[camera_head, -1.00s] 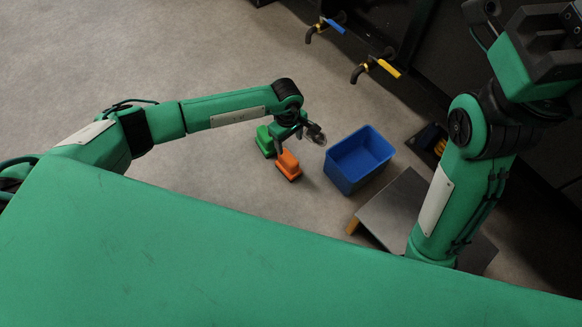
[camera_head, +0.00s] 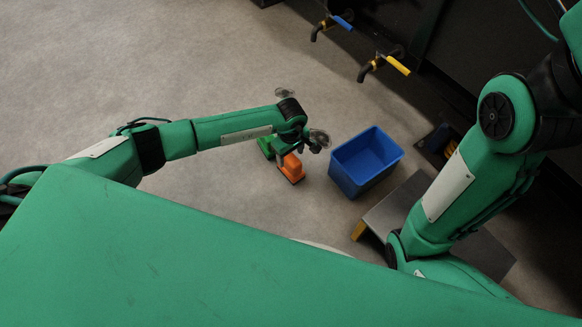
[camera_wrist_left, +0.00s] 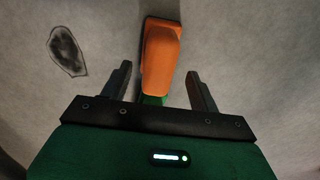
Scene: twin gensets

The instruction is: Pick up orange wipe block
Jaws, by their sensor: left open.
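The orange wipe block (camera_head: 292,168) stands on the grey floor, just left of the blue bin in the head view. My left gripper (camera_head: 301,140) is above it and partly covers the blocks there. In the left wrist view the orange block (camera_wrist_left: 160,58) shows just ahead of and between the two open fingers of my left gripper (camera_wrist_left: 159,80); nothing is gripped.
A blue bin (camera_head: 343,178) stands open and empty-looking to the right of the blocks. A low grey table (camera_head: 398,207) is beside it. Valves with a blue handle (camera_head: 342,22) and a yellow handle (camera_head: 398,65) are at the back. A dark stain (camera_wrist_left: 66,51) marks the floor.

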